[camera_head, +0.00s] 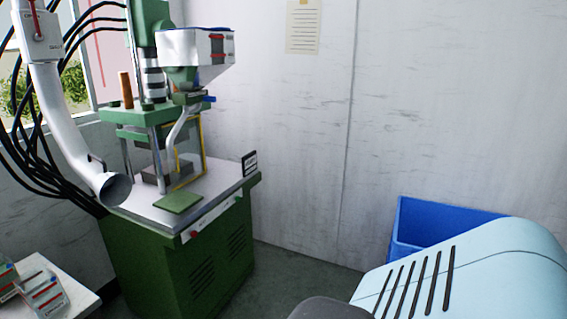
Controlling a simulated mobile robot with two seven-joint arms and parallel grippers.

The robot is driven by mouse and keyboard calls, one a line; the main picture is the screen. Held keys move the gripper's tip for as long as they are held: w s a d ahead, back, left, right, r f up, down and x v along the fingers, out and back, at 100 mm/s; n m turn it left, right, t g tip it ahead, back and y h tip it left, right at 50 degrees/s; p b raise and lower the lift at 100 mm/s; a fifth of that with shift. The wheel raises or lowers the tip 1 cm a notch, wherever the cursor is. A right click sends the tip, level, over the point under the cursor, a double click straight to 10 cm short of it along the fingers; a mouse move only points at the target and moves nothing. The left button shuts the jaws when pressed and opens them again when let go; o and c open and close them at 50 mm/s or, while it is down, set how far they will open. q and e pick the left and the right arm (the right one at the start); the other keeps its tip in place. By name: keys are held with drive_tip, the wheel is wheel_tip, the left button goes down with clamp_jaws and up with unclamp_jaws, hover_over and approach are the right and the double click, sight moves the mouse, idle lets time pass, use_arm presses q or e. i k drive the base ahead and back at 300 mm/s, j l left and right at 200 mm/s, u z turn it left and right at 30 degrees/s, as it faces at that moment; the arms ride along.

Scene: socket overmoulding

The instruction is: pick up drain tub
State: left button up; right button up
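A blue tub (401,224) with straight walls stands at the right, by the pale wall. It is the only tub-like thing in view, and I cannot tell for sure that it is the drain tub. I see its left side and far rim. Its front, its lower part and most of its inside are hidden by a pale blue slotted shape in front of it. Neither of my grippers is in view.
A green press machine (178,255) with a grey top stands at the left centre. A white extraction duct (72,130) and black cables hang beside it. A white table (70,289) with small boxes is at the lower left. Some grey floor (290,275) is bare.

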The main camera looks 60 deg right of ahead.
sight(40, 288)
drive_tip(key=z, duration=1.2)
drive_tip(key=i+l, duration=0.1)
drive_tip(key=l, duration=0.25)
drive_tip(key=i+l, duration=0.15)
drive_tip(key=l, duration=0.25)
drive_tip(key=i+l, duration=0.1)
drive_tip(key=l, duration=0.25)
drive_tip(key=i+l, duration=0.15)
drive_tip(key=l, duration=0.25)
drive_tip(key=u, duration=1.95)
